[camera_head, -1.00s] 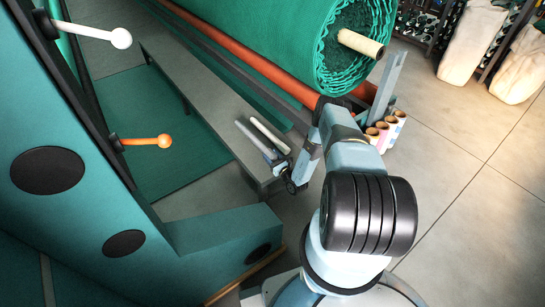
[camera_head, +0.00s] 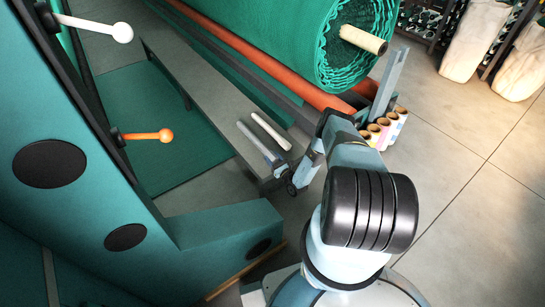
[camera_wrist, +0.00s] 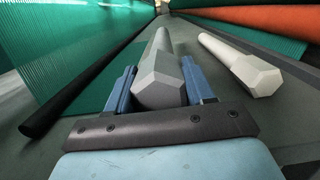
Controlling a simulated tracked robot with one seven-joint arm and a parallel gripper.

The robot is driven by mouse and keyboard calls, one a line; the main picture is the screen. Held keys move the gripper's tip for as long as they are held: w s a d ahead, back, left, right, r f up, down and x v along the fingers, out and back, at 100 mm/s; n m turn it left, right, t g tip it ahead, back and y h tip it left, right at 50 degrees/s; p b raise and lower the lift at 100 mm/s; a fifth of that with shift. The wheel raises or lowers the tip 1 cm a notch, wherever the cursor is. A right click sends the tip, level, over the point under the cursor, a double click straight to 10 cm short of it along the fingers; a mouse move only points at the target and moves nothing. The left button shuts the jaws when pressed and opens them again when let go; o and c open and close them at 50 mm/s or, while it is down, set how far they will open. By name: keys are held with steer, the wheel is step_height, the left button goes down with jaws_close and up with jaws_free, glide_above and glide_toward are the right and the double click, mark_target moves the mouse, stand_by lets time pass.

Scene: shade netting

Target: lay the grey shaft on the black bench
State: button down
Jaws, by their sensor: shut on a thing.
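The grey shaft (camera_head: 256,138), a faceted rod, is held between the two blue fingers of my gripper (camera_head: 274,160). In the wrist view the shaft (camera_wrist: 160,78) lies lengthwise between the fingers (camera_wrist: 160,85), its hexagonal near end facing me. The black bench (camera_head: 200,95) shows as a long, dark grey slab, and the shaft is over its near end. The bench surface (camera_wrist: 285,112) also shows below the shaft in the wrist view. I cannot tell whether the shaft touches it. The fingers hide part of the shaft's sides.
A similar white shaft (camera_head: 270,130) lies on the bench just right of the grey one. A green netting roll (camera_head: 300,40) and an orange bar (camera_head: 250,65) run along the bench's right side. A teal machine with orange (camera_head: 150,135) and white knobs stands left. Coloured tubes (camera_head: 385,130) stand right.

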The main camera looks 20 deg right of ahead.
steer(key=shift+f, duration=2.1)
